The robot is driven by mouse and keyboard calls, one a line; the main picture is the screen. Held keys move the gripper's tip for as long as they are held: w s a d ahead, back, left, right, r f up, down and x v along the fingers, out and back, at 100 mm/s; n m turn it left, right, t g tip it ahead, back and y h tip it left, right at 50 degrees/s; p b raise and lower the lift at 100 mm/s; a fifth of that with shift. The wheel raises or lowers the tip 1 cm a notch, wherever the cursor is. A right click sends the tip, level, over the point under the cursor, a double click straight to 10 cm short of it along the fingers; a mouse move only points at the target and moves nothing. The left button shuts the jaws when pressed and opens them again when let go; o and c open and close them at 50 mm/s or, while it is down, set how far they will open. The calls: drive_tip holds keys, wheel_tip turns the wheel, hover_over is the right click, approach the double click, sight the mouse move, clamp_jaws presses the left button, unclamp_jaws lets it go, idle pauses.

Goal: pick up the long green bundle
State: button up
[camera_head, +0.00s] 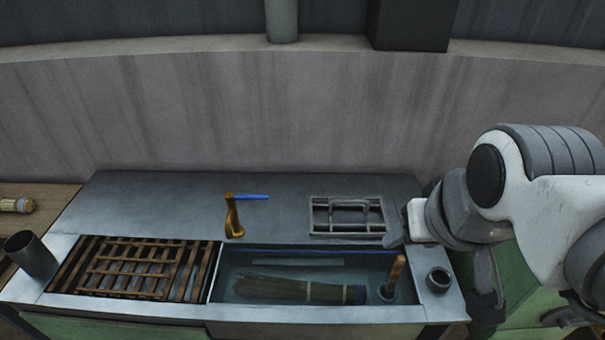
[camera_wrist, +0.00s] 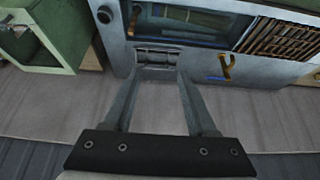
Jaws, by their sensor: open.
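The long green bundle (camera_head: 290,289) lies lengthwise in the water-filled basin (camera_head: 240,256) in the front of the bench. Its loose brushy end points left and a banded end points right. In the head view my arm comes in from the right, apart from the bundle, and the fingers are mostly hidden.
A slatted wooden grate (camera_head: 130,268) is left. A wall closes the back.

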drive_tip(key=shift+o, duration=1.1)
drive_tip(key=shift+f, duration=0.1)
drive_tip(key=o, duration=0.4)
drive_tip(key=w+f+b, duration=0.1)
drive_tip(key=f+m+b, duration=0.1)
drive_tip(key=shift+w+a+f+b, duration=0.1)
drive_tip(key=shift+w+a+b, duration=0.25)
drive_tip(key=shift+w, duration=0.05)
drive_tip(key=m+g+b, duration=0.6)
drive_tip(key=m+b, duration=1.2)
drive_tip(key=b, duration=0.4)
hover_over(310, 287)
wheel_tip(310, 287, down, 36)
drive_tip(key=f+b, duration=0.1)
drive_tip(key=f, duration=0.3)
drive_tip(key=f+b, duration=0.1)
drive_tip(key=f, duration=0.3)
drive_tip(key=f+b, duration=0.2)
drive_tip(key=f, duration=0.2)
drive_tip(key=shift+w+a, duration=0.25)
drive_tip(key=shift+w, duration=0.1)
drive_tip(key=shift+s+d+f+b, duration=0.15)
drive_tip(key=shift+f+b, duration=0.45)
drive_tip(key=shift+f, duration=0.65)
drive_tip(key=shift+s+d+f+b, duration=0.1)
drive_tip(key=shift+s+f+b, duration=0.15)
drive_tip(key=shift+f+b, duration=0.7)
